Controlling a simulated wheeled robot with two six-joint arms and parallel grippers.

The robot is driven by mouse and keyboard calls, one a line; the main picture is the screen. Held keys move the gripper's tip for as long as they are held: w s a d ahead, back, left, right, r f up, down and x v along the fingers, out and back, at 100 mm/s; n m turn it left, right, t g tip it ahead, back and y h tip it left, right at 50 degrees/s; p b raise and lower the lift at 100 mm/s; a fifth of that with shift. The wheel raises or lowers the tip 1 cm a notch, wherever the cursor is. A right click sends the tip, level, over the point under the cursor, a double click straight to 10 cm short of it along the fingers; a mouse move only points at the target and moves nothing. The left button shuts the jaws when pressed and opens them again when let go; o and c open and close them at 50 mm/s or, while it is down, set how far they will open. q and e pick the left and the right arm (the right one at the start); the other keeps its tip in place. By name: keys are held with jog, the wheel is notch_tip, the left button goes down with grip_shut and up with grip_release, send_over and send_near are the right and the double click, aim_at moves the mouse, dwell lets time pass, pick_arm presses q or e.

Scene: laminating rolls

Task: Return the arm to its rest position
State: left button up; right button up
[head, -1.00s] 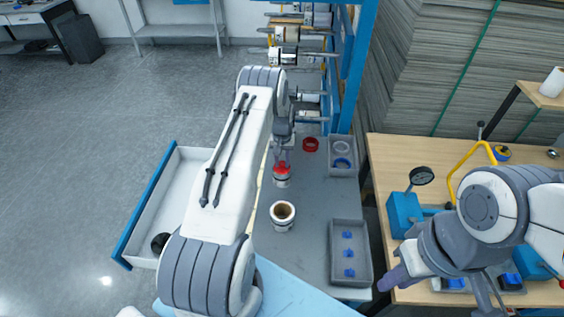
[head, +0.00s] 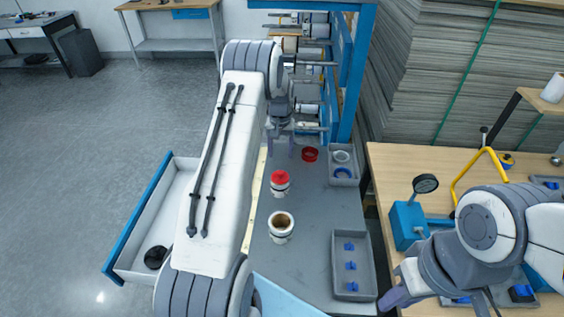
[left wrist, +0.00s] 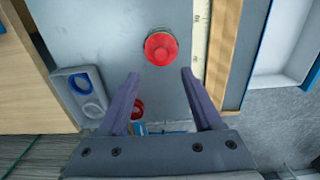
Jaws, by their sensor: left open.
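My left gripper (head: 280,151) is open and empty above the far part of the grey table. In the left wrist view its two fingers (left wrist: 160,73) are spread apart. A white roll with a red top (head: 280,183) stands upright on the table, nearer than the gripper and apart from it. Its red top shows just beyond the fingertips in the left wrist view (left wrist: 161,48). My right gripper (head: 392,298) hangs low by the near edge of the wooden bench; I cannot tell whether it is open.
A white roll with a brown core (head: 281,227) stands nearer. A red ring (head: 310,154) lies by a tray of rings (head: 333,180). Another tray (head: 352,291) holds blue pieces. An open drawer (head: 138,225) juts out left. A blue-framed rack of rollers (head: 345,100) stands behind. The gauge (head: 425,184) is right.

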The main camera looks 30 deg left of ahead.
pick_arm(q)
jog(key=s+d+r+m+b, duration=0.1)
jog(key=s+d+r+m, duration=0.35)
jog(key=d, duration=0.75)
jog(key=s+d+r+m+b, duration=0.1)
jog(key=s+d+r, duration=0.5)
jog(key=d, duration=0.6)
jog(key=s+d+r+m+b, duration=0.1)
jog(key=s+d+m, duration=0.2)
jog(key=s, duration=0.9)
jog(key=s+d+r+m+h+b, duration=0.1)
jog(key=s+d+m, duration=0.3)
jog(key=s, duration=0.9)
jog(key=shift+s+d+r, duration=0.15)
jog(key=shift+d+r, duration=0.2)
jog(key=shift+d, duration=0.4)
